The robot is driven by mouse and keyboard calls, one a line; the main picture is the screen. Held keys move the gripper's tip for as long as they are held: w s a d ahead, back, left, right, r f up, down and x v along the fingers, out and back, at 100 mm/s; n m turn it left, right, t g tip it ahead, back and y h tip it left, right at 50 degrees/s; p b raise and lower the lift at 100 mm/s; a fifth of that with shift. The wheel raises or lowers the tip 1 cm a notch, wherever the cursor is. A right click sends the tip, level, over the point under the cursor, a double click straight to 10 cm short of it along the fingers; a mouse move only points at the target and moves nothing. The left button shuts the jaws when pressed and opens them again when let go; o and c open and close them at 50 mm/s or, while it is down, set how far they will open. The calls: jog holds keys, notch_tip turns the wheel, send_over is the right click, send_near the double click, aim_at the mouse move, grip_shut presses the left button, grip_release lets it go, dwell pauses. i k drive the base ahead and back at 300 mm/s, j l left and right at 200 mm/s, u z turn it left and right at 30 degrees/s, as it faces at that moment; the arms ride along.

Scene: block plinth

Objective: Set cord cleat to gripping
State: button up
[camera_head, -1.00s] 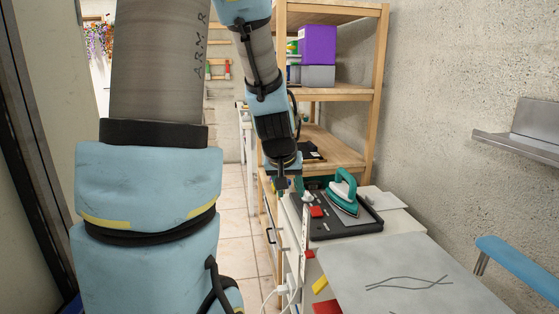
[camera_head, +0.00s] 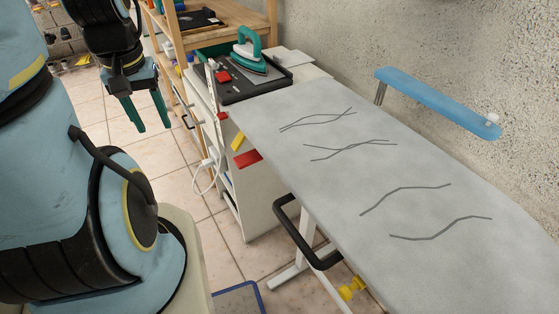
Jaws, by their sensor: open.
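I cannot tell for certain which part is the cord cleat. Small red (camera_head: 222,77) and white (camera_head: 212,92) fittings show at the near left corner of the dark iron tray (camera_head: 262,92). A teal and white iron (camera_head: 249,52) stands on this tray. A white cord (camera_head: 207,172) hangs in a loop below, beside the white cabinet. My gripper (camera_head: 154,127) is open and empty, with its teal fingers pointing down over the floor. It is left of the fittings and apart from them.
A grey ironing board (camera_head: 345,150) with dark lines fills the right side. Red (camera_head: 247,159) and yellow (camera_head: 238,143) pieces show by the cabinet's side. A blue wall shelf (camera_head: 435,98) juts out at right. A wooden shelf (camera_head: 235,28) stands behind. Tiled floor is open at left.

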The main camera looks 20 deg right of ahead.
aim_at(239, 141)
jog(key=k, duration=1.05)
jog(key=k+z, duration=0.15)
jog(key=z, duration=1.65)
jog(key=j+z, duration=0.35)
jog(key=j, duration=1.4)
jog(key=k+u, duration=0.15)
jog(key=u, duration=2)
